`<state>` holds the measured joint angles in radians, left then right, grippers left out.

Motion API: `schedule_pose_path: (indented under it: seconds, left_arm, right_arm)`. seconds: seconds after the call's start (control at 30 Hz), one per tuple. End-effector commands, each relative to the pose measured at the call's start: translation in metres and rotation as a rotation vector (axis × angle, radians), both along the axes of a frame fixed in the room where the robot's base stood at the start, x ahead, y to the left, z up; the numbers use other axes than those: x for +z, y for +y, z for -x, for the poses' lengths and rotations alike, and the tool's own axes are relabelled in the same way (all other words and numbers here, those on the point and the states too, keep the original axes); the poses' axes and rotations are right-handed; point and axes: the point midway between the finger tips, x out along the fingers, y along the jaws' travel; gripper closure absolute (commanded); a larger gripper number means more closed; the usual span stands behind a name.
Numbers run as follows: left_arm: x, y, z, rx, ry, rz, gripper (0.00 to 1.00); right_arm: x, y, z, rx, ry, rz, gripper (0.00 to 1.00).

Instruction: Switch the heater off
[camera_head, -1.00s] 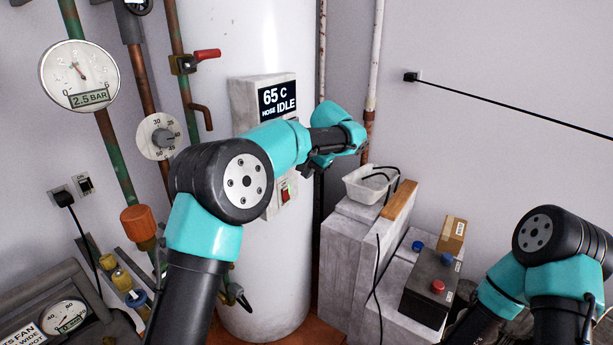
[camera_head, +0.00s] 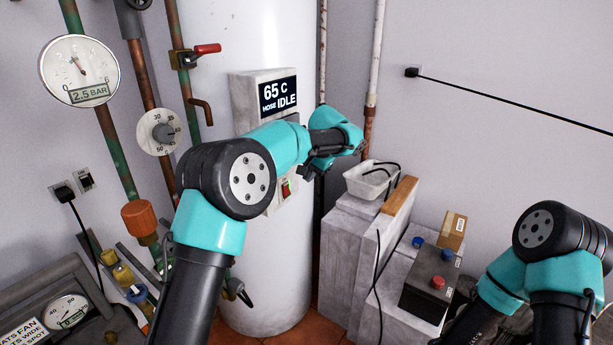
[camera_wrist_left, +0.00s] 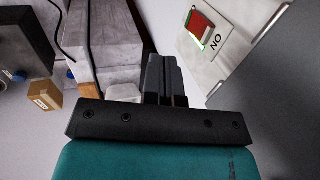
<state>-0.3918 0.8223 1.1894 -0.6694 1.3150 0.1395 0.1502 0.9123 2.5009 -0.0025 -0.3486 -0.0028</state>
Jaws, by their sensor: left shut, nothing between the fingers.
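The heater is a tall white cylinder (camera_head: 280,265) with a grey control box (camera_head: 243,100) on its front. The box's display (camera_head: 278,95) reads 65 C, HOSE IDLE. A red rocker switch (camera_head: 286,189) sits low on the box; in the left wrist view the red rocker (camera_wrist_left: 202,28) shows some green at its edge and an ON label beside it. My left gripper (camera_head: 306,171) is right of the switch, its fingers (camera_wrist_left: 160,62) shut and empty, apart from the rocker. My left arm hides part of the box. My right arm shows at lower right, its gripper out of view.
Left are a pressure gauge (camera_head: 80,70), a dial (camera_head: 159,132), a red-handled valve (camera_head: 205,50) and pipes. Right of the heater are grey blocks (camera_head: 340,265), a white tub (camera_head: 358,184) and a dark battery-like box (camera_head: 428,282). A black cable (camera_head: 510,100) crosses the wall.

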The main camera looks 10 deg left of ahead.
Motion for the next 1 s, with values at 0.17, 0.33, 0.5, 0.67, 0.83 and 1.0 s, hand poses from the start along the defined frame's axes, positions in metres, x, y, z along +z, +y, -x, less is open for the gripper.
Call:
schedule_pose_path:
  seconds: [0.17,0.33,0.5,0.67,0.83,1.0]
  left_arm:
    - [-0.027,0.009,-0.004,0.000,0.004,-0.002,1.00]
    - [-0.055,0.017,-0.008,0.001,0.003,-0.001,1.00]
    - [-0.081,0.026,-0.012,0.001,0.002,-0.001,1.00]
    - [-0.082,0.047,-0.023,0.002,-0.001,-0.001,1.00]
    - [-0.083,0.058,-0.029,0.001,0.000,0.000,1.00]
    - [-0.083,0.059,-0.029,-0.001,0.000,-0.001,1.00]
  right_arm:
    - [0.000,0.000,0.000,0.000,0.000,0.000,0.57]
    - [0.000,0.000,0.000,0.000,0.000,0.000,0.57]
    - [0.000,0.000,0.000,0.000,0.000,0.000,0.57]
    - [0.000,0.000,0.000,0.000,0.000,0.000,0.57]
    - [0.000,0.000,0.000,0.000,0.000,0.000,0.57]
    - [0.000,0.000,0.000,0.000,0.000,0.000,0.57]
